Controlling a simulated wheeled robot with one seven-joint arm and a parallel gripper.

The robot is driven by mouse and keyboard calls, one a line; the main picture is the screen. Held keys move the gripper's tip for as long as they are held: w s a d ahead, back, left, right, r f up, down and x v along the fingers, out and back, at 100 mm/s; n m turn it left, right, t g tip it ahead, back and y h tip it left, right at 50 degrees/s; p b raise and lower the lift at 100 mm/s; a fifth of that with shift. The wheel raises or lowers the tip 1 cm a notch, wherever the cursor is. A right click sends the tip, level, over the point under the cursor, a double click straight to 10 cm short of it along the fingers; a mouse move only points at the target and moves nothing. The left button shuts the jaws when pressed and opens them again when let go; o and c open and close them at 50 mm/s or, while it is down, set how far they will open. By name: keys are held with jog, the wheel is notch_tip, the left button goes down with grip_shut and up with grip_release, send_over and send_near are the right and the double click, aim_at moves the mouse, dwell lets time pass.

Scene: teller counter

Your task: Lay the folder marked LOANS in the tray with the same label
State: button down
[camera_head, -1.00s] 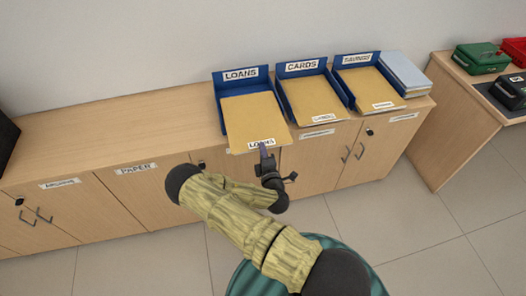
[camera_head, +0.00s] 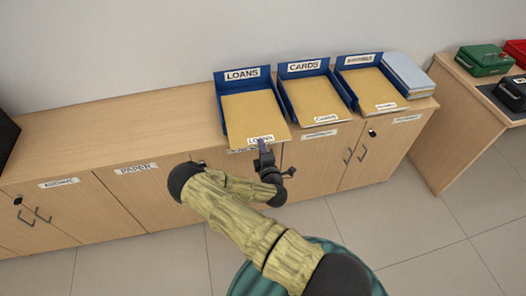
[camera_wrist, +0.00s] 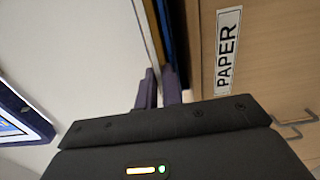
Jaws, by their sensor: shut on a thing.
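The manila folder marked LOANS (camera_head: 252,115) lies in or just over the blue tray labelled LOANS (camera_head: 242,75), at the left of three trays on the cabinet top. Its labelled edge points toward me, at the tray's open front. My gripper (camera_head: 263,150) is shut on that front edge beside the label. In the wrist view my gripper's fingers (camera_wrist: 158,90) show close together, with the folder (camera_wrist: 150,30) seen edge-on beyond them. I cannot tell whether the folder rests fully on the tray floor.
A blue CARDS tray (camera_head: 303,68) with a folder (camera_head: 317,103) stands close on the right. A third blue tray (camera_head: 359,61) holds another folder (camera_head: 378,92). Grey-blue books (camera_head: 407,74) lie at the far right. The cabinet top (camera_head: 110,125) to the left is clear.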

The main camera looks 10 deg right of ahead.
aim_at(258, 135)
jog(key=shift+w+f+b, duration=0.3)
jog(key=shift+w+f, duration=0.05)
jog(key=shift+w, duration=0.35)
jog(key=shift+w+b, duration=0.6)
jog(key=shift+w, duration=1.75)
jog(key=shift+w+f, duration=0.1)
jog(key=shift+w, duration=0.1)
jog(key=shift+f+b, duration=0.2)
jog(key=shift+b, duration=0.15)
jog(key=c, duration=1.5)
grip_release()
jog(key=shift+s, duration=0.1)
jog(key=s+b, duration=0.1)
jog(key=s, duration=1.6)
jog(key=shift+s+a+f+b, duration=0.1)
jog(key=shift+s+b, duration=0.1)
jog(key=shift+b, duration=0.15)
